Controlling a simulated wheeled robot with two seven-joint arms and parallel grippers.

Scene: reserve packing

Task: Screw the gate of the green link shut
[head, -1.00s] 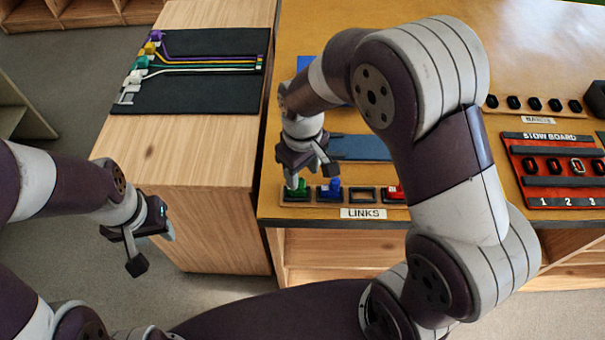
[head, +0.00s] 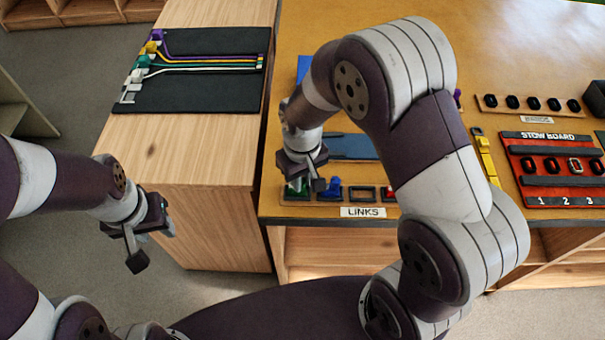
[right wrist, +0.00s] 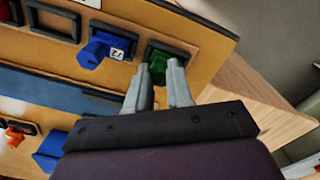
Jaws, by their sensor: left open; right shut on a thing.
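The green link (head: 297,188) sits in the leftmost slot of the links rack at the table's front left corner. It is mostly hidden by my right gripper (head: 302,178), which comes down on it from above. In the right wrist view the green link (right wrist: 168,52) shows just beyond the fingertips (right wrist: 160,70), which are close together and shut on its near part. Its gate cannot be made out. My left gripper (head: 152,246) is open and empty, in the air left of the wooden counter, far from the link.
A blue link (head: 330,188) stands close beside the green one, with an empty slot (head: 362,193) to its right. A red link (head: 390,191) is partly behind my right arm. The stow board (head: 555,170) lies at the right. Coloured straps lie on a black mat (head: 195,100).

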